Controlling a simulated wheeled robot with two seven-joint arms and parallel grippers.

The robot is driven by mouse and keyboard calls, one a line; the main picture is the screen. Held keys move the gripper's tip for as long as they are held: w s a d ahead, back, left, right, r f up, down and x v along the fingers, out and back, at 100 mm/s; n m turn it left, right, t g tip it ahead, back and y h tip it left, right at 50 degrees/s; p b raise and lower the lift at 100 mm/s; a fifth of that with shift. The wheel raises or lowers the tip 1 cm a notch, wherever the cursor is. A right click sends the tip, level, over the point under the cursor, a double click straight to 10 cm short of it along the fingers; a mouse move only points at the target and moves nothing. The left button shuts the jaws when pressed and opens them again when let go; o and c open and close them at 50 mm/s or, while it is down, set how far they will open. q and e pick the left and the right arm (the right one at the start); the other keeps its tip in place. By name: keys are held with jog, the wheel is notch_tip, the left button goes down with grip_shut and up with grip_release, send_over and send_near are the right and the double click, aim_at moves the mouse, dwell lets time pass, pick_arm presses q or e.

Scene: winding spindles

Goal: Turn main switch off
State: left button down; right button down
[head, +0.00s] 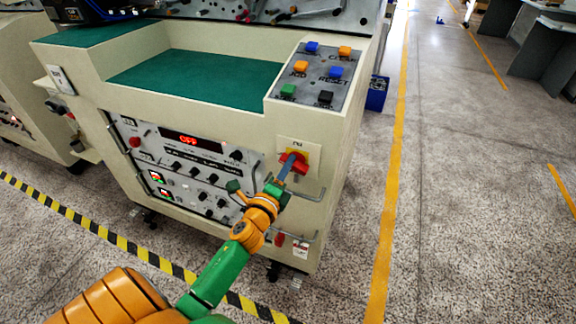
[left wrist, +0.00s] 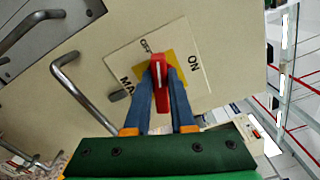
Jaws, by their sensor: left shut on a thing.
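The main switch is a red rotary handle (head: 293,163) on a yellow plate at the right of the cabinet's front panel. In the left wrist view the red handle (left wrist: 159,82) stands between my fingers, and a white label around the yellow plate (left wrist: 183,66) reads ON at the right, with another word partly hidden at the top. My left gripper (head: 285,170) is at the switch, with its blue fingers (left wrist: 160,95) shut on the red handle from both sides. The display (head: 188,140) on the cabinet front reads OFF in red. My right gripper is not in view.
Metal bar handles (head: 308,193) stick out of the panel near the switch, one (left wrist: 85,85) close to my fingers. A control panel with coloured buttons (head: 318,75) is on top. Open floor lies to the right beyond a yellow line (head: 392,200).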

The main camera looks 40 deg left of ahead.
pick_arm(q)
jog(key=shift+f+n, duration=0.2)
jog(key=shift+n, duration=2)
jog(key=c, duration=0.8)
grip_release()
jog(key=shift+o, duration=0.2)
jog(key=v, duration=0.7)
jog(key=shift+s, duration=0.1)
